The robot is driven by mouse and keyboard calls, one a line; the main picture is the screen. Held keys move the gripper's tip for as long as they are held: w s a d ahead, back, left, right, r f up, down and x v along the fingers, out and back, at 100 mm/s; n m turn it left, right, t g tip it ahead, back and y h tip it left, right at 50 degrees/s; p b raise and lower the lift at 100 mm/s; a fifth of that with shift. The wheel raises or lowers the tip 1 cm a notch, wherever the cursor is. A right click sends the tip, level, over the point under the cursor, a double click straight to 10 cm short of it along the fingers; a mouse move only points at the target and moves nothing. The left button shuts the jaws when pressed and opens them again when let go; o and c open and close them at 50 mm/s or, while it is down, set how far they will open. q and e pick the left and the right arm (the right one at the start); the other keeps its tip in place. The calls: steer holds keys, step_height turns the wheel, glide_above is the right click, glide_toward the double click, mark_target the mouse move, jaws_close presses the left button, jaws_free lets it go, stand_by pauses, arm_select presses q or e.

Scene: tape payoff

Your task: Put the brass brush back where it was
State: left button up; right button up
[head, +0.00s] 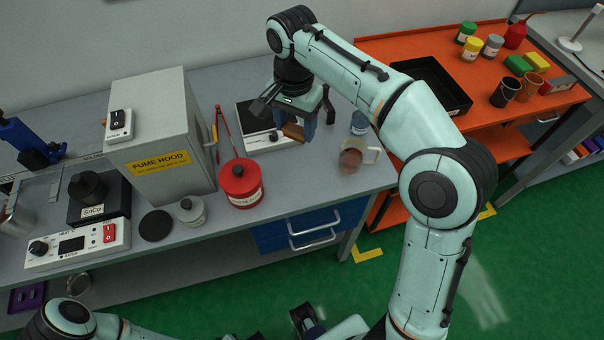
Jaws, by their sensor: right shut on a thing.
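My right gripper (296,124) hangs over the grey bench, in front of the white scale-like device (262,141). It is shut on a short brown piece, which looks like the wooden part of the brass brush (292,131). The rest of the brush is hidden by the fingers, and I cannot make out its bristles. I cannot tell whether it touches anything below. My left gripper (308,318) seems to be the dark part low at the bottom edge, away from the bench; its jaws are not clear.
A red tin (240,183), a grey fume hood (160,135) and red tongs (226,130) stand left of the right gripper. A glass mug (354,156) and a small jar (360,122) stand to its right. An orange bench (480,108) holds a black tray (425,86).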

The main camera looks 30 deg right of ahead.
mark_target(296, 140)
step_height(296, 140, down, 12)
steer(key=shift+f+b, duration=0.1)
steer(key=shift+b, duration=1.1)
steer(key=shift+f+b, duration=0.35)
steer(key=shift+f, duration=2.05)
steer(key=shift+f, duration=0.2)
steer(key=o, duration=1)
steer(key=shift+r, duration=0.15)
step_height(296, 140, up, 12)
steer(key=shift+r+p, duration=0.1)
steer(key=shift+p, duration=1.05)
